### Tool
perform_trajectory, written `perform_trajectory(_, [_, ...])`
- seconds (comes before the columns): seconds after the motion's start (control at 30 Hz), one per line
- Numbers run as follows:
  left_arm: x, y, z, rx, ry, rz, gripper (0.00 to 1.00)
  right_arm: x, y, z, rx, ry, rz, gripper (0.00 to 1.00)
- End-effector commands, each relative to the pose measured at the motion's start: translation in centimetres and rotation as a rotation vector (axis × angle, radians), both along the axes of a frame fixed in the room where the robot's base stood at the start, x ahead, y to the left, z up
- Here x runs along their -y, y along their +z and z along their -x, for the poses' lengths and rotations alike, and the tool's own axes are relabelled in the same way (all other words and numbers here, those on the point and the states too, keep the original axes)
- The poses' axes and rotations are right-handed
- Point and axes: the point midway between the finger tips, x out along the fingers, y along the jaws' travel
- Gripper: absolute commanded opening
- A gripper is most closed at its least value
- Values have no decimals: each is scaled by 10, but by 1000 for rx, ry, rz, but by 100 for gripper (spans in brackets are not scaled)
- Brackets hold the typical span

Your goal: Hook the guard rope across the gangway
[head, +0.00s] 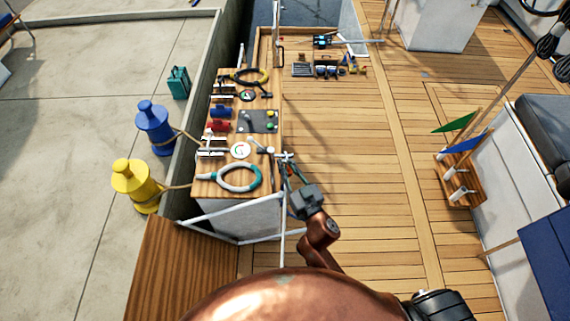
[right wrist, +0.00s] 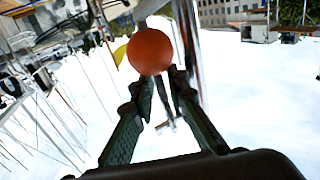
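My right gripper (head: 292,170) is beside the white rail at the gangway, just right of the workbench. In the right wrist view its green fingers (right wrist: 160,82) reach up to a round orange ball (right wrist: 150,52), which overlaps the fingertips. A narrow gap shows between the fingers, with a thin metal piece (right wrist: 166,118) in it. I cannot tell whether the fingers grip the ball or this piece. The white rail (head: 240,211) runs along the near end of the bench. The guard rope cannot be made out clearly. My left gripper is not in view.
The bench (head: 205,187) holds tools, red items and a white-and-teal ring (head: 240,178). Yellow (head: 135,182) and blue (head: 153,125) bollards stand on the quay at left. A wooden rack with flags (head: 461,183) is at right. The wooden deck (head: 345,130) between is mostly clear.

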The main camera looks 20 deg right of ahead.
Motion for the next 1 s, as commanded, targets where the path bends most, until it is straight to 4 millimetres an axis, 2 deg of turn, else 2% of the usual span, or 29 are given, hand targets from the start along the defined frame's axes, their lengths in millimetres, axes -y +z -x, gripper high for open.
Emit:
perform_trajectory(0.13, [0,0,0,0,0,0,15,0,0,0,0,0,0,26])
perform_trajectory(0.47, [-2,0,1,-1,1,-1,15,1,-1,4,-2,0,-1,26])
perform_trajectory(0.57, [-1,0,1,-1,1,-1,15,2,-1,14,-2,0,-2,26])
perform_trajectory(1.0, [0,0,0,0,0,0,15,17,-1,94,-2,-2,-2,26])
